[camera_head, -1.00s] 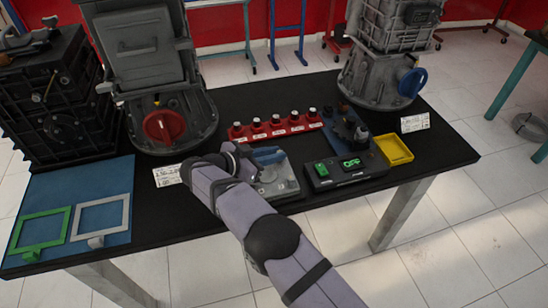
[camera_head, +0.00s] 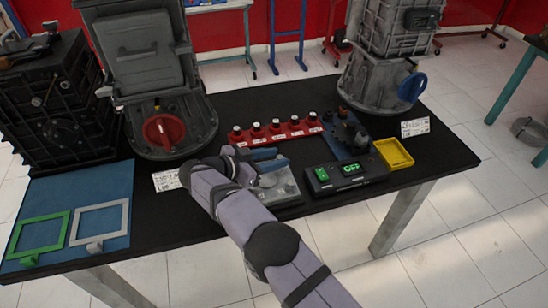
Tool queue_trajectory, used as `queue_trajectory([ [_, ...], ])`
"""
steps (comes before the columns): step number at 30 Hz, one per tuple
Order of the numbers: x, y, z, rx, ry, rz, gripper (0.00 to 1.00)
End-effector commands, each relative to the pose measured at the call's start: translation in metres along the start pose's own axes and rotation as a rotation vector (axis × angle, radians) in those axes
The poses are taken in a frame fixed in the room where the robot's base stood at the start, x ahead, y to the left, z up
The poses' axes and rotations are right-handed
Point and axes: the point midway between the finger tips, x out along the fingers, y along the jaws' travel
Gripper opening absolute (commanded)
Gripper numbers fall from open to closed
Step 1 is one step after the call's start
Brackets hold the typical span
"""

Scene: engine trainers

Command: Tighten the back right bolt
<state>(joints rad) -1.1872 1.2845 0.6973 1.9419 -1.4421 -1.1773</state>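A grey metal plate (camera_head: 284,190) lies at the front middle of the black table, with a blue part (camera_head: 264,154) at its back edge. My gripper (camera_head: 256,168) is over the left part of this plate. My wrist and forearm cover much of it, so I cannot see the fingertips clearly or tell whether they are open or shut. No bolt can be made out on the plate; the back right bolt is hidden or too small to tell.
Large engine housings (camera_head: 148,60) stand behind. Green and grey frames lie on a blue mat (camera_head: 118,178).

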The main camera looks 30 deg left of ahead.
Motion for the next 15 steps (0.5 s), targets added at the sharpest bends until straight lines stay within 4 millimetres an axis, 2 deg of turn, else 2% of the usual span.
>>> queue_trajectory([
  [5, -0.012, -0.001, 0.001, 0.001, 0.000, -0.003, 0.34],
  [15, -0.057, -0.001, 0.001, 0.001, 0.001, -0.003, 0.34],
])
